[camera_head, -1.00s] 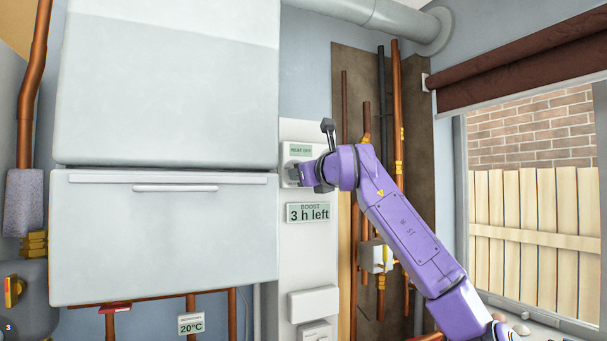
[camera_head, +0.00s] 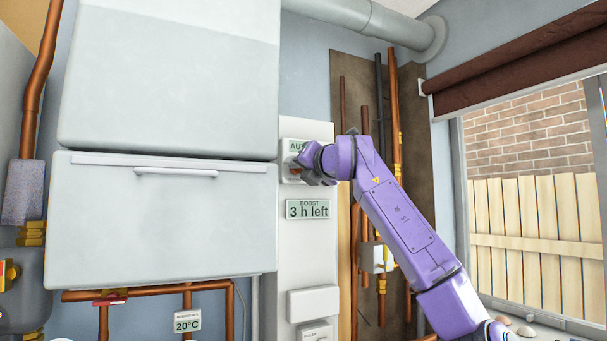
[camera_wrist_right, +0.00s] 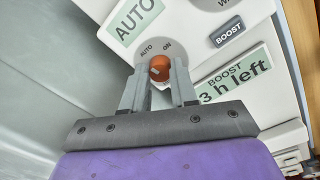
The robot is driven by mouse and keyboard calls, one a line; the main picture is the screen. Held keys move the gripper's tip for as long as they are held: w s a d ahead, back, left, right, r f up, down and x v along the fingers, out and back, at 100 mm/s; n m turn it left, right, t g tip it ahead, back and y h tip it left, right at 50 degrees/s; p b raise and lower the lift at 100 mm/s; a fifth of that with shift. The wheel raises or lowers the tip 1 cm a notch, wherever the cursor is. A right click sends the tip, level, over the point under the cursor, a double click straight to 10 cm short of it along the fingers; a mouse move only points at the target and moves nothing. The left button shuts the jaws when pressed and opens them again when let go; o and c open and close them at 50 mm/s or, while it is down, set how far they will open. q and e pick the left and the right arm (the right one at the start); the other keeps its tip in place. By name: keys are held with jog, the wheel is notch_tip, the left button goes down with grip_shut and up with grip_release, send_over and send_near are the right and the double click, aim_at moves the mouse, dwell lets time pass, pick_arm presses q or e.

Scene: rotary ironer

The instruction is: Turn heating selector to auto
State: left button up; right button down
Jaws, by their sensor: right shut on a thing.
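The heating selector (camera_wrist_right: 160,68) is an orange-brown knob on a white control panel (camera_head: 320,250). In the right wrist view it sits between the fingers of my right gripper (camera_wrist_right: 158,82), which is shut on it. The marks AUTO and ON show around the dial. The display (camera_wrist_right: 136,18) above the dial reads AUTO; in the head view the display (camera_head: 296,145) is partly covered by my gripper. In the head view my right gripper (camera_head: 298,170) reaches the panel from the right and hides the knob. My left gripper is not in view.
A display (camera_head: 308,209) below reads "BOOST 3 h left". A BOOST button (camera_wrist_right: 228,31) is beside the dial. A large white boiler (camera_head: 160,220) stands left of the panel. Copper pipes (camera_head: 395,110) run up the wall on the right, behind my arm.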

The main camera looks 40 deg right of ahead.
jog(key=shift+m+b, duration=0.4)
jog(key=shift+m, duration=0.7)
jog(key=c, duration=1.2)
grip_release()
jog(key=o, duration=0.3)
jog(key=shift+w, duration=0.1)
jog(key=shift+w+f, duration=0.1)
